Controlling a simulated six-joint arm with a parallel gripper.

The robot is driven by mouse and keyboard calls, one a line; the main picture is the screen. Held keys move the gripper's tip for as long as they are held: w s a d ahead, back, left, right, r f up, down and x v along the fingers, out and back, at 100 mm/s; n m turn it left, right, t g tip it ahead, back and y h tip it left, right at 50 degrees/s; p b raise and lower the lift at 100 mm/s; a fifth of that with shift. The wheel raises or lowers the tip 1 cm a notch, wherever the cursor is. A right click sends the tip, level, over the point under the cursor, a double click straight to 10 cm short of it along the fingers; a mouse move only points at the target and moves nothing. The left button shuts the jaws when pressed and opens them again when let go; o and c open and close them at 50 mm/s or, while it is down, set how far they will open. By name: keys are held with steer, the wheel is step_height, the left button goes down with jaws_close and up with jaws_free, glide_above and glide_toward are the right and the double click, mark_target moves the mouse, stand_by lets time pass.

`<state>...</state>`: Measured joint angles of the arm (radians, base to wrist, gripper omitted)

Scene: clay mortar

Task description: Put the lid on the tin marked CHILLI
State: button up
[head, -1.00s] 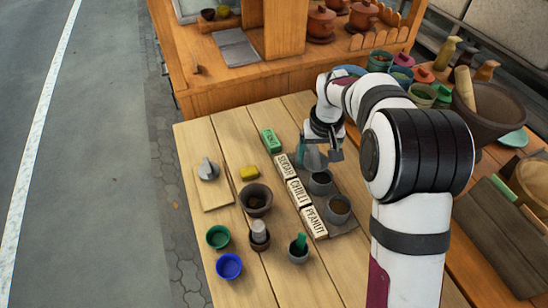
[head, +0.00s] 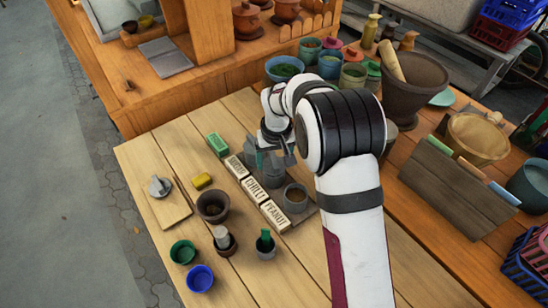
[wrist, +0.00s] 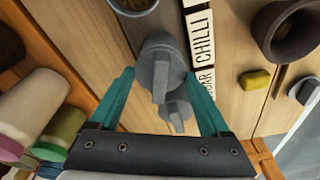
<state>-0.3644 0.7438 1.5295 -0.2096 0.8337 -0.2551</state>
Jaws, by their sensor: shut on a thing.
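The CHILLI label (head: 256,189) is a cream block in a row beside the tins. The grey CHILLI tin (head: 274,180) stands to its right, with its mouth hidden. My gripper (head: 271,159) is over this tin. In the wrist view my teal fingers (wrist: 158,73) are shut on a round grey lid (wrist: 157,48) with a bar handle, beside the CHILLI label (wrist: 202,38). The lid is at or just above the tin; I cannot tell whether it is seated.
The open PEANUT tin (head: 296,195) stands close in front. A second grey lidded top (wrist: 176,113) is beside the SUGAR label. Another grey handled piece (head: 159,187) lies on a board. A brown bowl (head: 213,206) stands left of the labels.

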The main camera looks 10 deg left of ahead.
steer(key=shift+f, duration=0.1)
stand_by(0.3)
steer(key=shift+f, duration=0.2)
steer(key=shift+f, duration=0.15)
stand_by(0.3)
steer(key=o, duration=1.2)
steer(key=shift+c, duration=0.2)
steer(key=shift+r, duration=3.55)
